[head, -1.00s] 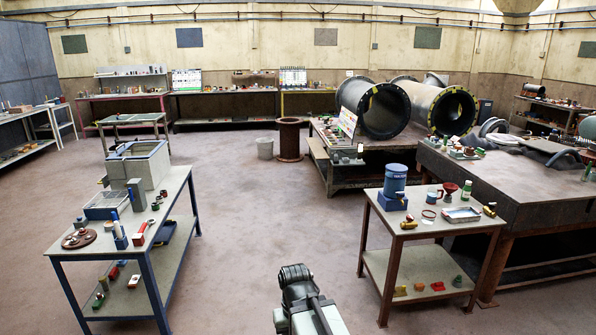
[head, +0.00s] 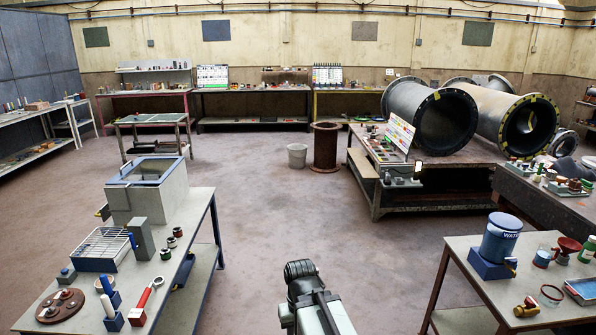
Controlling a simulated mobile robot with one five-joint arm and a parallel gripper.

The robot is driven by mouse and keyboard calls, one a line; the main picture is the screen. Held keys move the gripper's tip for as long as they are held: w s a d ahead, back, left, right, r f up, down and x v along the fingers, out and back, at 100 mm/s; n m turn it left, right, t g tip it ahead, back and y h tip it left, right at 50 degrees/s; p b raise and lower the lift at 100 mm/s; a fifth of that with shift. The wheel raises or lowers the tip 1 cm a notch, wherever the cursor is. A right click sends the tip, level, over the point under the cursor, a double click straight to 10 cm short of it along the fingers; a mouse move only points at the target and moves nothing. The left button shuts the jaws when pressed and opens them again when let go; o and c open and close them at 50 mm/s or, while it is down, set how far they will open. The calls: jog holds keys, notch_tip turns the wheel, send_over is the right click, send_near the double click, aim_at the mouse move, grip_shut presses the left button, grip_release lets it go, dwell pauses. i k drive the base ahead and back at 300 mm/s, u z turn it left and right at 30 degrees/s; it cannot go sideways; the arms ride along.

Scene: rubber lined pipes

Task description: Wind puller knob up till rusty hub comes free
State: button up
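I cannot make out a puller knob or a rusty hub for certain in the head view. A brown round plate with small round parts on it (head: 60,305) lies at the near left corner of the left table (head: 100,270), too small to name surely. A rusty brown flanged cylinder (head: 325,147) stands on the floor farther back, and I see no puller on it. Part of my arm rises at the bottom middle, over the floor between the two near tables. My gripper's fingers do not show.
The left table also bears a grey tank (head: 147,198), a wire rack (head: 100,243) and small tools. The right table (head: 475,270) bears a blue water container (head: 499,238). Large black pipes (head: 430,120) lie on a bench behind. The floor between the tables is clear.

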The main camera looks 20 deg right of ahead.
aim_at(560, 180)
jog(key=z, duration=0.1)
jog(key=i, duration=2.1)
jog(key=z, duration=1)
jog(key=i, duration=1.55)
jog(key=z, duration=1.3)
jog(key=i, duration=0.7)
jog(key=z, duration=0.45)
jog(key=k, duration=0.85)
jog(key=z, duration=0.2)
jog(key=i, duration=0.9)
jog(key=u, duration=0.2)
jog(key=k, duration=0.85)
jog(key=z, duration=0.2)
jog(key=i, duration=0.35)
jog(key=u, duration=0.05)
